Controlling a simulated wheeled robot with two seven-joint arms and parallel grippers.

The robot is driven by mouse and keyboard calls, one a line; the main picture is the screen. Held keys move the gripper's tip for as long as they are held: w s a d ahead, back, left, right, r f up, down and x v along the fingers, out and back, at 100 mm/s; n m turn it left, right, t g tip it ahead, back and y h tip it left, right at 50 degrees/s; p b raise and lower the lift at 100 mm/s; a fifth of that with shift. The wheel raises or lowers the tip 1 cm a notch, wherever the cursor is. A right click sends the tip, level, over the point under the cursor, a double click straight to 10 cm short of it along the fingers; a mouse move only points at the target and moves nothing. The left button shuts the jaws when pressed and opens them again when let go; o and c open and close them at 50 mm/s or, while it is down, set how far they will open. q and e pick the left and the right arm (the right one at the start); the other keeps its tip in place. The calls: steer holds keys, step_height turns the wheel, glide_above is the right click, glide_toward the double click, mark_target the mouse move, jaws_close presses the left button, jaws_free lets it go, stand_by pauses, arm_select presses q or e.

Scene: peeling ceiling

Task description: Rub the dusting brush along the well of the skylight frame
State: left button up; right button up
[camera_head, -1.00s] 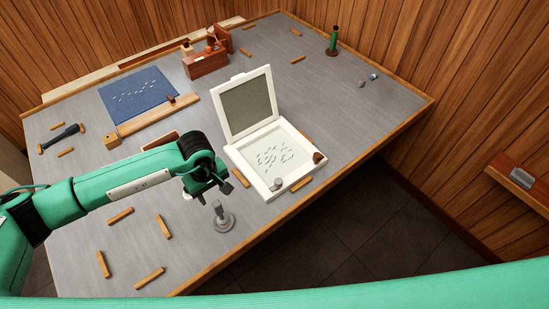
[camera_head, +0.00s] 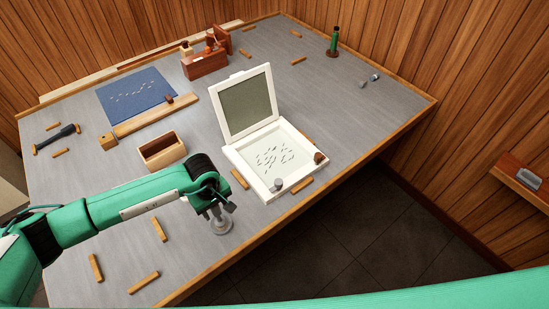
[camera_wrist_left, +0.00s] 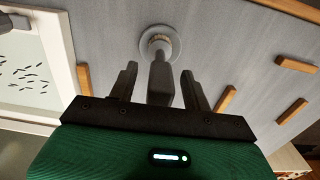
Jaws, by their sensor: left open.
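The white skylight frame (camera_head: 262,190) lies on the table with its hinged lid (camera_head: 247,105) raised. Dark flakes are scattered in its pale well (camera_head: 275,158). A grey upright tool with a round base (camera_head: 220,225), which seems to be the dusting brush, stands on the table left of the frame's near corner. My left gripper (camera_head: 219,207) is at its upper part. In the left wrist view the open fingers (camera_wrist_left: 157,70) stand either side of its grey handle (camera_wrist_left: 160,88), with gaps visible. My right gripper is out of view.
An open wooden box (camera_head: 162,151), a blue mat (camera_head: 137,97) and several wooden blocks lie around. A green bottle-like item (camera_head: 333,41) stands at the back.

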arm_select(q)
jaws_close()
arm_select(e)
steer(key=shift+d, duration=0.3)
arm_select(q)
steer(key=shift+r+p, duration=0.55)
steer(key=shift+r, duration=1.05)
steer(key=shift+r+p, duration=0.4)
steer(key=shift+r, duration=1)
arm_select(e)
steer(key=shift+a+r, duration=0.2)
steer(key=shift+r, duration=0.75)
